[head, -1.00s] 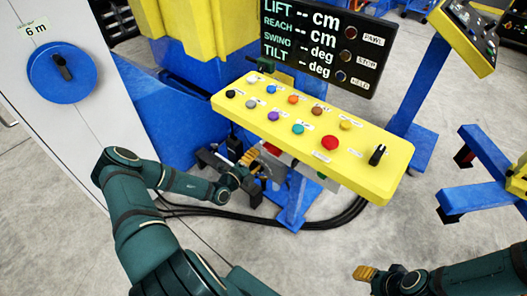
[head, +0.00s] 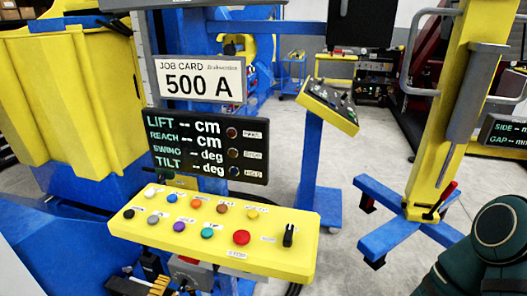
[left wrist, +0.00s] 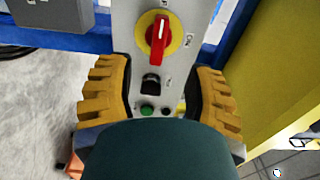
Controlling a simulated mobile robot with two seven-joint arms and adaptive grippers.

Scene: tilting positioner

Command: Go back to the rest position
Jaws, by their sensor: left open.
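My left gripper (head: 145,286) is at the bottom edge of the head view, below the left end of the yellow button console (head: 215,268). In the left wrist view, its two ridged orange fingers (left wrist: 160,92) stand wide apart with nothing held between them. Beyond them is a grey switch panel with a red rotary knob (left wrist: 158,32) on a yellow disc, a black switch (left wrist: 151,82) and a green button (left wrist: 147,109). I cannot tell whether the fingers touch the panel. My right gripper is out of view; only part of my dark green arm shows at lower right.
A black display (head: 205,152) and a job card reading 500 A (head: 200,83) stand above the console. A blue and yellow machine (head: 85,95) is at left. A yellow column on blue feet (head: 385,215) stands at right. Grey floor (head: 330,240) lies open between.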

